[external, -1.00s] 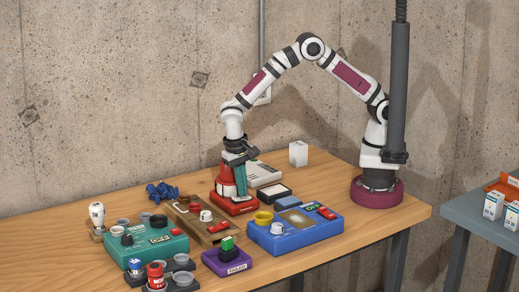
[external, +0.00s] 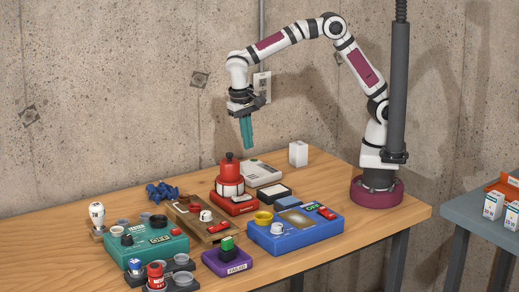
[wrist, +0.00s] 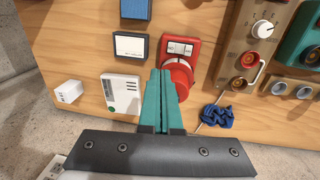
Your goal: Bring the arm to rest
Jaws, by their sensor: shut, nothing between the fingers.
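My gripper (external: 246,131) has teal fingers and points down in the air, above and slightly right of a red device (external: 230,182) with a white band and a knob on top. A clear gap separates the fingertips from the device. In the wrist view the gripper (wrist: 160,78) has its fingers together with nothing between them. The red device (wrist: 180,62) shows beyond the fingers there, partly hidden by them. My arm is bent high over the right side of the table.
A wooden table (external: 330,170) carries a green box (external: 140,247), a blue box (external: 290,236), a purple button box (external: 227,262), a white device (external: 262,172) and a blue tangle (external: 162,192). A concrete wall stands behind. The air around my gripper is clear.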

